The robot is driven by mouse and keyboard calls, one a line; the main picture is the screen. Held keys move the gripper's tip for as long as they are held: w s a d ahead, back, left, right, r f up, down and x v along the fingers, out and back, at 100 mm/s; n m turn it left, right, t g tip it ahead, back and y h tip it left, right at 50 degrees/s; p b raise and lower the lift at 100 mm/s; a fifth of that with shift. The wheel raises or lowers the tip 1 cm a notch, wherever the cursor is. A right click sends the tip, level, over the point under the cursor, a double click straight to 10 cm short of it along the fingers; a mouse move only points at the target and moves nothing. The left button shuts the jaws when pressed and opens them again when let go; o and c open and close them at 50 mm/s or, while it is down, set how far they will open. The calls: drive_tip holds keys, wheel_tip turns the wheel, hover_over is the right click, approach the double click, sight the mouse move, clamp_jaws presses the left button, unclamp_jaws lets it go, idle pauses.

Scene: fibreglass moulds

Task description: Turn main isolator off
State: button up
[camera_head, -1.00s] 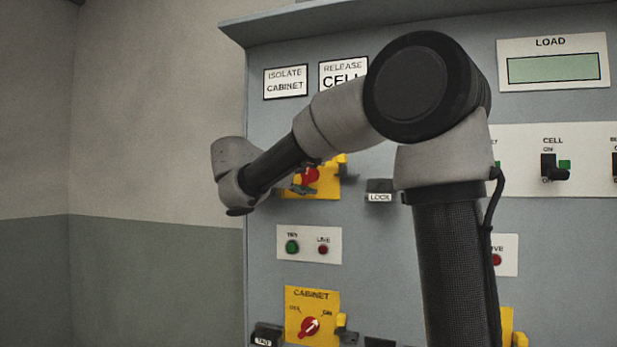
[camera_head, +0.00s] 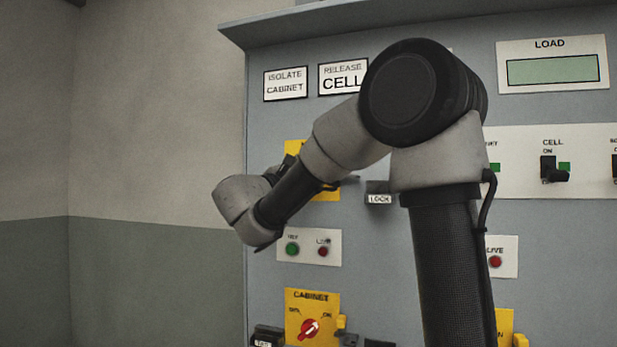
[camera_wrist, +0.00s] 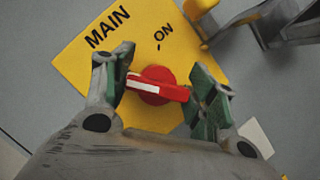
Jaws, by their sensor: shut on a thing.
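The yellow MAIN plate (camera_wrist: 75,60) fills the middle of the wrist view, with its red rotary handle (camera_wrist: 170,92) at the centre. My gripper (camera_wrist: 160,86) has its green-padded fingers at both ends of the handle and is shut on it. The white mark on the handle points left in that view, away from the ON label at the top. Any opposite label is hidden, perhaps behind the left finger. In the head view, part of the yellow plate (camera_head: 328,194) shows behind my arm. The handle and fingers are hidden there.
A LOCK piece (camera_head: 379,195) sits right of the main plate. Below are an indicator plate (camera_head: 308,247) with green and red lamps, and a CABINET isolator (camera_head: 311,312). A yellow hasp and grey part (camera_wrist: 270,22) lie near my right finger.

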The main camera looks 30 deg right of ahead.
drive_tip(key=shift+n+t, duration=0.4)
drive_tip(key=shift+n, duration=0.9)
drive_tip(key=o, duration=1)
drive_tip(key=shift+a, duration=0.1)
drive_tip(key=v, duration=1.2)
drive_tip(key=shift+f, duration=0.1)
